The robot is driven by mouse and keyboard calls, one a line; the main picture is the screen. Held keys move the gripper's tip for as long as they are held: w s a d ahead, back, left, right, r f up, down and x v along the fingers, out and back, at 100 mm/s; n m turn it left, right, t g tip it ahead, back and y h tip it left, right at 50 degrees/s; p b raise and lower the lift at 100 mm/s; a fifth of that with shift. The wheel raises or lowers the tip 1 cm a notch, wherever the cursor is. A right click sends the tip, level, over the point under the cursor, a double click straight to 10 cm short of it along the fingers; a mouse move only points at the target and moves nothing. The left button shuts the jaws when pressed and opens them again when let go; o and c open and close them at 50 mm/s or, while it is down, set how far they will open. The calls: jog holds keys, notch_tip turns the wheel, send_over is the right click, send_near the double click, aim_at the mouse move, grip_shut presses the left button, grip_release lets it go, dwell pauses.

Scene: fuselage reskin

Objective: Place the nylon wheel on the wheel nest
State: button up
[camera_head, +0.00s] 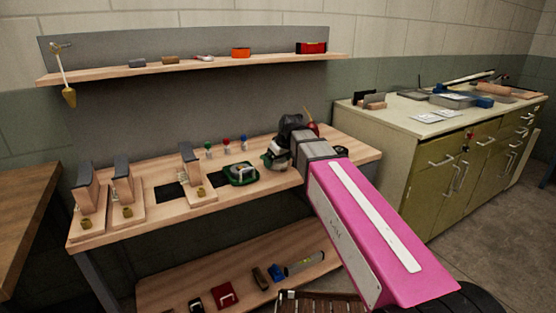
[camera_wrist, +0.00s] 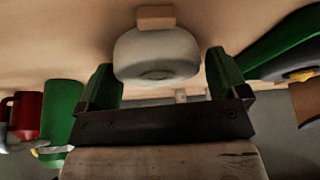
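A pale, rounded wheel (camera_wrist: 155,55), which looks like the nylon wheel, is between the two green fingers of my gripper (camera_wrist: 162,78) in the wrist view. A small wood-coloured block (camera_wrist: 155,17) shows against its far side. The fingers stand apart on either side of the wheel; a narrow gap shows at the right finger, and contact at the left is unclear. In the head view my gripper (camera_head: 274,160) is low over the right part of the workbench (camera_head: 325,150), and my arm hides part of that area. I cannot tell which item is the wheel nest.
A green item (camera_head: 240,173) sits left of my gripper, with small coloured-top pegs (camera_head: 226,144) behind it. Wooden stands (camera_head: 122,190) occupy the left bench. A shelf (camera_head: 190,66) hangs above. A cabinet (camera_head: 450,150) stands right. In the wrist view, green parts (camera_wrist: 285,45) lie close at right.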

jog(key=shift+w+d, duration=0.1)
jog(key=shift+w, duration=0.05)
jog(key=shift+r, duration=0.2)
jog(key=v, duration=1.2)
jog(key=shift+f, duration=0.1)
